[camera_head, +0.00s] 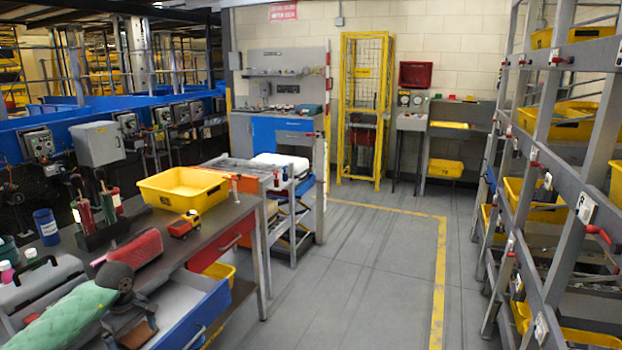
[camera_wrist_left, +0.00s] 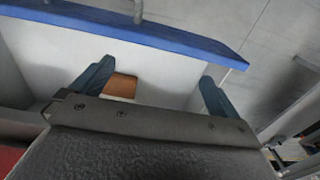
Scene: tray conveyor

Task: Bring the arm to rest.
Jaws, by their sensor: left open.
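My left arm, in a green sleeve, comes in from the lower left of the head view. Its gripper (camera_head: 132,308) is over the open, blue-fronted drawer (camera_head: 190,305) of the workbench. In the left wrist view the gripper (camera_wrist_left: 155,82) has its two dark fingers wide apart. A brown block (camera_wrist_left: 122,86) shows inside the drawer (camera_wrist_left: 150,35), nearer the left finger, with a clear gap to the right finger. The block's lower part is hidden behind the gripper body. It also shows by the gripper in the head view (camera_head: 138,334). My right gripper is not in view.
On the workbench stand a yellow bin (camera_head: 183,190), a toy truck (camera_head: 185,224), a red case (camera_head: 135,247), a grey toolbox (camera_head: 42,280) and a blue can (camera_head: 47,227). A shelf rack (camera_head: 545,170) stands at right. The floor (camera_head: 350,270) between is clear.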

